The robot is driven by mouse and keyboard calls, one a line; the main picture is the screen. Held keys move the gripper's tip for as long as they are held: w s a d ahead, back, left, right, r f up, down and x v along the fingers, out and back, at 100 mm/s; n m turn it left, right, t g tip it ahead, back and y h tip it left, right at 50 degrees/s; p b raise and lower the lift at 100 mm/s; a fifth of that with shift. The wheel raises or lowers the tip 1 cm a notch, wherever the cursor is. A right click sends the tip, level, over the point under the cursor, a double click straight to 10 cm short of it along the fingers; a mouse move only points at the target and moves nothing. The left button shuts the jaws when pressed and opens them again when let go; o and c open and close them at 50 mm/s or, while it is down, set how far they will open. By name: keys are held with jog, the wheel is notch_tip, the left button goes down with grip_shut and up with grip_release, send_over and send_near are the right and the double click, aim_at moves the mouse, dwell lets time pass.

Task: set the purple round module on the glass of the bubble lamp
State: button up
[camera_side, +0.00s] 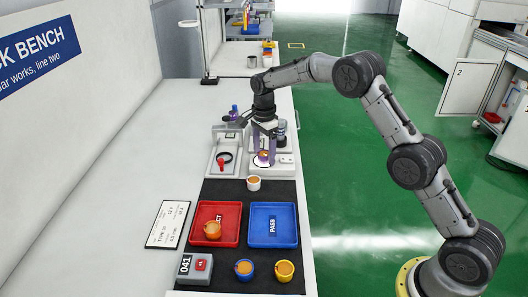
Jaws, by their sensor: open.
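The bubble lamp (262,163) is a small white unit with a glowing top, just beyond the dark mat. A small purple round module with an orange top (264,155) sits at the glowing glass, below and between my fingers. My gripper (264,150) points down over the lamp, open, with its fingers on either side of the module. The fingers partly hide the module and the glass, and I cannot tell whether the module lies flat.
A grey fixture with a black ring (225,157) stands left of the lamp. A white cup (253,183) stands in front. A red tray (231,236) holds an orange pot; the blue tray (288,240) is empty. Blue (244,269) and yellow (284,270) pots stand nearest.

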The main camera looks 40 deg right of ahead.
aim_at(264, 155)
notch_tip(264, 155, up, 12)
jog(key=s+a+r+n+t, duration=0.1)
jog(key=s+a+r+n, duration=0.1)
jog(key=s+r+n, duration=0.5)
jog(key=s+a+r+n+t, duration=0.1)
jog(key=s+r+n+t, duration=0.15)
jog(key=s, duration=0.85)
jog(key=s+a+r+n+t, duration=0.1)
jog(key=s+r+n, duration=0.25)
jog(key=s, duration=0.65)
jog(key=s+f+n+t, duration=0.1)
jog(key=s+f+n, duration=0.5)
jog(key=s, duration=0.6)
jog(key=shift+s+f, duration=0.15)
jog(key=shift+f, duration=0.7)
